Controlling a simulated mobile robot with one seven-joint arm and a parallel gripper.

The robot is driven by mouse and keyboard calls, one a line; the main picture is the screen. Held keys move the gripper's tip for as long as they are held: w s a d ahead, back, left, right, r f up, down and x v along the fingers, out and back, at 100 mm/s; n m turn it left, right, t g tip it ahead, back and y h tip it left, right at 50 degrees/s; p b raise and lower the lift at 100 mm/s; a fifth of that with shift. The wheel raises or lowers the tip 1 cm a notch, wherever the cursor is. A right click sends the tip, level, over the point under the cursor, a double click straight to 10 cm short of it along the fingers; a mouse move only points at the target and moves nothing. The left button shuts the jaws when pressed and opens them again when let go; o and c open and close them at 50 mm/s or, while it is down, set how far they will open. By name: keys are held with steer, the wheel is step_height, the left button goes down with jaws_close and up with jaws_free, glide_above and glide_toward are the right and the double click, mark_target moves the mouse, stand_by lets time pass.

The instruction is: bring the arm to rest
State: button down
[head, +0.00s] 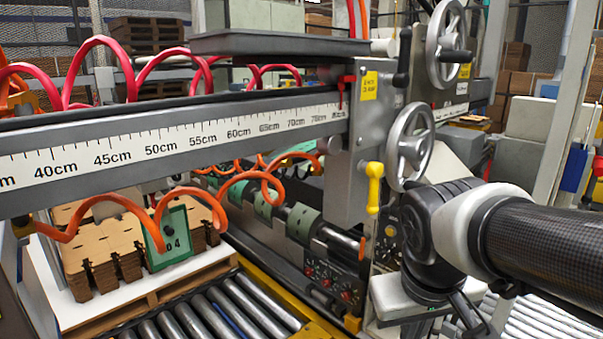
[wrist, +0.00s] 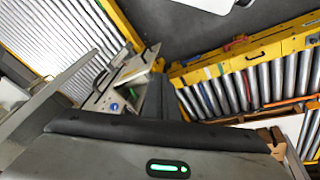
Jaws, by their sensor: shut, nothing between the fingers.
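My gripper (wrist: 157,82) shows in the wrist view as dark fingers close together, with nothing between them. They reach from the grey gripper body, which carries a green light, toward the top of the picture. In the head view my arm comes in from the right, its dark wrist in front of the machine's right end. The fingers cannot be made out clearly there. The blank stacker (head: 180,150) has a long grey beam with a centimetre scale. My arm hides part of its right end.
Two handwheels (head: 409,146) and a yellow handle (head: 374,188) stand close by my wrist. Stacked cardboard blanks (head: 105,262) with a green-framed sign (head: 170,238) sit on a pallet at left. A roller conveyor (head: 225,310) runs along the front. Orange coiled hoses (head: 155,215) hang below the beam.

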steer(key=s+a+r+m+t+y, duration=0.1)
steer(key=s+a+r+t, duration=0.1)
steer(key=s+r, duration=0.15)
step_height(320, 180, up, 18)
steer(key=p, duration=1.8)
steer(key=shift+s+a+f, duration=0.15)
steer(key=shift+s, duration=0.15)
